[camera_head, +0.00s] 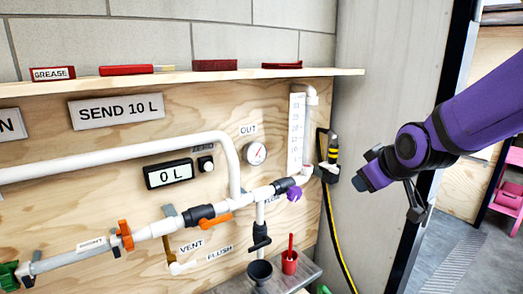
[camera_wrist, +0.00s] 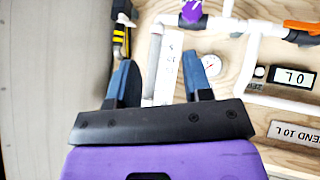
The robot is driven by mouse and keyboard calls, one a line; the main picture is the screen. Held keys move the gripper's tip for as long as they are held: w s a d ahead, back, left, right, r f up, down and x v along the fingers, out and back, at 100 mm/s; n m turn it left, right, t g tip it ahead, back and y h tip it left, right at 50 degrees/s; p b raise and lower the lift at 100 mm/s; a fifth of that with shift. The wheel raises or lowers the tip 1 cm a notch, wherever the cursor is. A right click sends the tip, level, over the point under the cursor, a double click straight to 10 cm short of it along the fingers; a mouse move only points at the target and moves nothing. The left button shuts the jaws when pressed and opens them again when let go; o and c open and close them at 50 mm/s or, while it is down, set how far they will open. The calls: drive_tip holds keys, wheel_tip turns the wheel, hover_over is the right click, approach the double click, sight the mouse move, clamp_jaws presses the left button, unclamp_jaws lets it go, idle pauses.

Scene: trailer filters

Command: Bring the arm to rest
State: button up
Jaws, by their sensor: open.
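My purple arm (camera_head: 480,110) reaches in from the right in the head view. My gripper (camera_head: 366,170) is at its end, in front of the grey side wall and right of the pipe board. In the wrist view my gripper (camera_wrist: 158,82) has its two dark blue fingers apart with nothing between them. The gauge tube and board show behind the fingers, at a distance. The wrist view appears turned over, with the labels upside down.
The plywood board (camera_head: 100,210) carries white pipes (camera_head: 110,160), a "0 L" display (camera_head: 168,173), a round gauge (camera_head: 255,153) and orange handles (camera_head: 215,225). A yellow-black hose (camera_head: 340,240) hangs beside the gauge tube. A shelf (camera_head: 200,77) runs above. A pink rack (camera_head: 508,185) stands right.

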drive_tip(key=s+d+r+m+g, duration=0.2)
drive_tip(key=s+d+r+m, duration=0.1)
drive_tip(key=s, duration=0.8)
drive_tip(key=s+d+r+m+g+h, duration=0.1)
drive_tip(key=s+d+r+m+g, duration=0.1)
drive_tip(key=s, duration=1)
drive_tip(key=shift+d+r+m+h, duration=0.3)
drive_tip(key=shift+d+r+m, duration=0.4)
drive_tip(key=shift+r+m, duration=0.15)
drive_tip(key=shift+a, duration=0.1)
